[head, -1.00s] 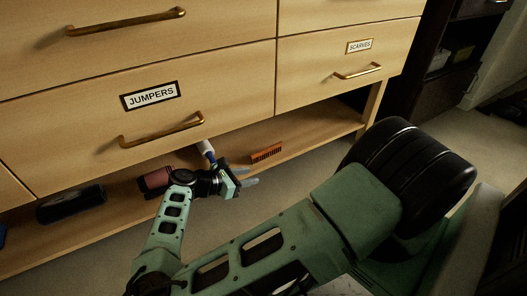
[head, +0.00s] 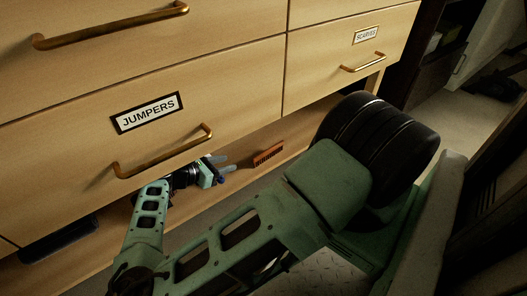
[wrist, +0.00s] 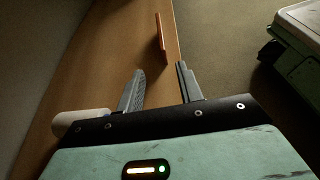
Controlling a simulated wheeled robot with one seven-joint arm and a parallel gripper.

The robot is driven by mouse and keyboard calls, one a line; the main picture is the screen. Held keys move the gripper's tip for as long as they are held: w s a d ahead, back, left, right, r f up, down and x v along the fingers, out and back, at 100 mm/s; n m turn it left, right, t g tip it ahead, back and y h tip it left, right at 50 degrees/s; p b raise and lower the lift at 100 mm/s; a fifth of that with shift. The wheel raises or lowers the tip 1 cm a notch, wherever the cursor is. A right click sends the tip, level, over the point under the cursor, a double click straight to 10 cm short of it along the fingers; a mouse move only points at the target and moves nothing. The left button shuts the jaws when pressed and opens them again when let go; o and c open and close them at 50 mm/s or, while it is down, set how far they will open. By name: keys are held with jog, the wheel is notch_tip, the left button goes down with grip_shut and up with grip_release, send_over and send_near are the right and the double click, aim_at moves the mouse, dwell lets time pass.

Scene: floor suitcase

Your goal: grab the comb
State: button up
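The orange-brown comb (head: 268,154) lies on the low wooden shelf under the drawers, to the right of my gripper in the head view. In the wrist view the comb (wrist: 160,36) shows as a thin upright strip near the shelf's edge, ahead of the fingertips. My gripper (head: 222,164) is just under the drawer front, pointing right toward the comb with a gap between them. In the wrist view my gripper (wrist: 160,70) has its two grey fingers apart, with nothing between them.
The drawer chest has a jumpers drawer (head: 147,112) with a brass handle above my arm. A dark cylindrical object (head: 58,240) lies on the shelf at left. A white rounded object (wrist: 80,121) is beside my gripper. Carpet is open beyond the shelf edge.

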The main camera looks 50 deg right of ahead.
aim_at(258, 156)
jog(key=b+x, duration=0.6)
jog(key=x, duration=0.6)
jog(key=shift+b, duration=0.35)
jog(key=b+x, duration=0.4)
jog(key=shift+s+f, duration=0.15)
jog(key=shift+f, duration=0.15)
jog(key=shift+d+f+b, duration=0.1)
jog(key=shift+d+b, duration=0.25)
jog(key=shift+d, duration=0.25)
grip_shut()
